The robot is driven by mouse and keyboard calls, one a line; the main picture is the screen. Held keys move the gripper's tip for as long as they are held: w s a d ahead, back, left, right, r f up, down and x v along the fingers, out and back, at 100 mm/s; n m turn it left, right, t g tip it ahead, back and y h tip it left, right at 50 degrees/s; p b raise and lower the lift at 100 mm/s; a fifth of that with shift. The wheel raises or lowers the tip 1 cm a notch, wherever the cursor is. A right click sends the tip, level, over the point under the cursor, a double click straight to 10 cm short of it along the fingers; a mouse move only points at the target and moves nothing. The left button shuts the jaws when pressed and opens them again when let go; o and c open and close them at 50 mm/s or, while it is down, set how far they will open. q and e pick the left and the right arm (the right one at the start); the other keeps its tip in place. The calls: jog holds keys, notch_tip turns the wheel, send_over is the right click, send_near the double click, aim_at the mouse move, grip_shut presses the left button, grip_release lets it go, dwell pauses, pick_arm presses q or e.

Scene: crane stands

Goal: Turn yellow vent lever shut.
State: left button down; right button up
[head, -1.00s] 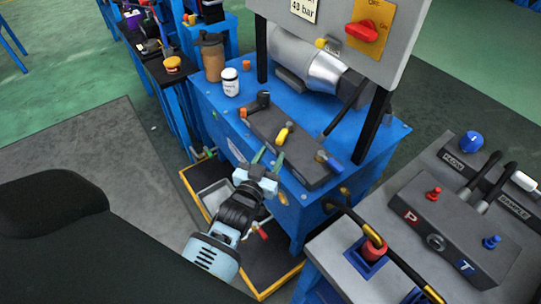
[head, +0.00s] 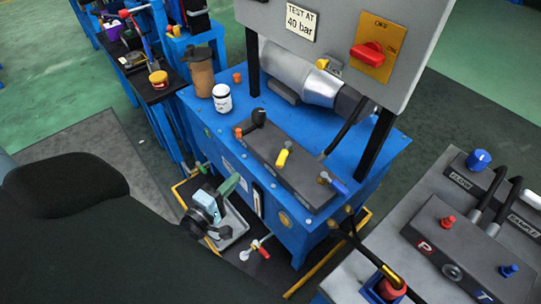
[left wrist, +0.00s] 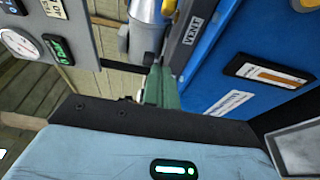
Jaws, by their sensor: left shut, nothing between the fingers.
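The yellow vent lever (head: 282,158) sits in the middle of a dark grey valve block (head: 308,188) on the blue tank. It lies across the block, with its lower end toward the front edge. My left gripper (head: 229,186) is shut and empty, low in front of the tank, left of and below the lever and apart from it. In the left wrist view its green fingers (left wrist: 160,88) are together. There, a yellow lever end (left wrist: 168,7) shows at the top edge beside the VENT label (left wrist: 193,28). My right gripper is not in view.
On the same block are a black lever (head: 258,117) and a blue lever (head: 338,185). A grey panel (head: 330,25) hangs above. A red-handled valve (head: 263,252) is low in front.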

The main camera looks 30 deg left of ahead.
aim_at(284, 155)
pick_arm(q)
jog(key=shift+d, duration=0.1)
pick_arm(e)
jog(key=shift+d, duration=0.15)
pick_arm(q)
jog(key=w, duration=1)
jog(key=shift+d, duration=0.25)
jog(key=d, duration=0.1)
jog(key=d+p, duration=0.1)
jog(key=d, duration=0.1)
jog(key=shift+w+r, duration=0.1)
jog(key=shift+w, duration=0.2)
jog(key=shift+d, duration=0.45)
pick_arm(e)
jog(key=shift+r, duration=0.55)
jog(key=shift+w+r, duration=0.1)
